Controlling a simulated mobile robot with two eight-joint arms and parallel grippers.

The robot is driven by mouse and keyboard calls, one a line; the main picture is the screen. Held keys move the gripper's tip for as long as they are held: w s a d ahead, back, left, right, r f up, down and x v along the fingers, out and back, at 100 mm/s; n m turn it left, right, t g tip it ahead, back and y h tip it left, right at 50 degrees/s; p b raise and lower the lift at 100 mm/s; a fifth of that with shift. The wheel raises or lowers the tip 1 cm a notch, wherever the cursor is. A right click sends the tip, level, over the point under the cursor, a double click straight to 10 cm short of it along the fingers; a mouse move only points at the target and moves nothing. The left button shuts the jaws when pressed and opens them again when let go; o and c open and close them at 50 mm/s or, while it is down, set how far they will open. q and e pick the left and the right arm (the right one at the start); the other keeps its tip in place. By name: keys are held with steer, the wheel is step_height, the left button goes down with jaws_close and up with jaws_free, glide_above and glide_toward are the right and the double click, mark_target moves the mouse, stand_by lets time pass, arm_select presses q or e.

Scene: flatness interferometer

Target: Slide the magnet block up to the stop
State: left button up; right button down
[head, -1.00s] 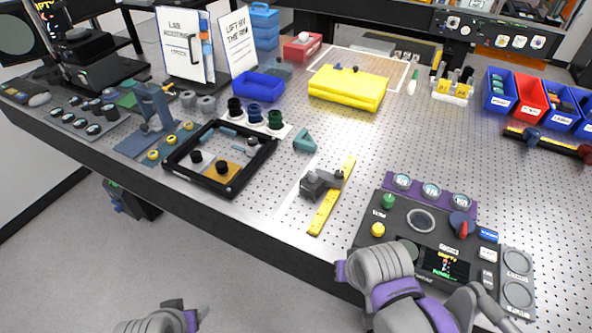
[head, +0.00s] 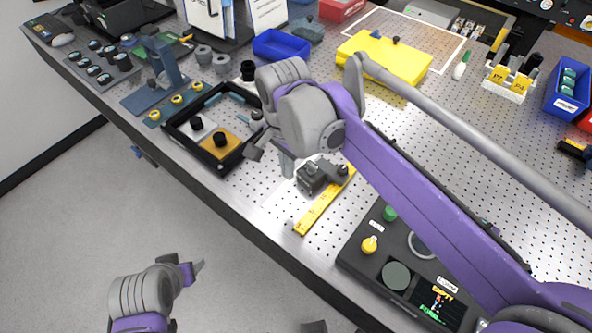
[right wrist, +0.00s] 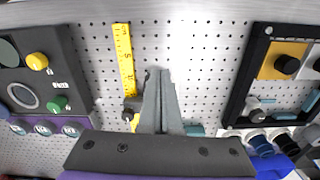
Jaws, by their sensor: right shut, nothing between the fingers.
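The dark grey magnet block (head: 311,179) lies on the perforated table beside the yellow ruler (head: 325,205). A small dark knobbed piece (head: 342,171) is at its right, by the ruler. I cannot tell which part is the stop. My right gripper (head: 287,165) is shut and empty, fingers pointing down just left of the block in the head view; I cannot tell if they touch. In the right wrist view the shut fingers (right wrist: 160,85) hide most of the block, beside the ruler (right wrist: 124,60). My left gripper (head: 197,266) is low, off the table's front edge; its opening is unclear.
A black frame (head: 184,138) with knobs stands left of my right gripper. A control panel (head: 372,264) is at the front right. A yellow block (head: 375,58) and a blue bin (head: 281,44) lie behind.

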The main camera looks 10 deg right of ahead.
mark_target(305, 177)
step_height(305, 177, down, 10)
steer(key=shift+b, duration=0.3)
steer(key=d, duration=0.1)
steer(key=w+d, duration=0.2)
steer(key=shift+r+p, duration=0.25)
steer(key=shift+p, duration=0.1)
steer(key=shift+w+d, duration=0.1)
steer(key=shift+d, duration=0.15)
steer(key=shift+w+d, duration=0.25)
steer(key=shift+d, duration=0.25)
steer(key=shift+w+d, duration=0.15)
steer(key=shift+r, duration=0.1)
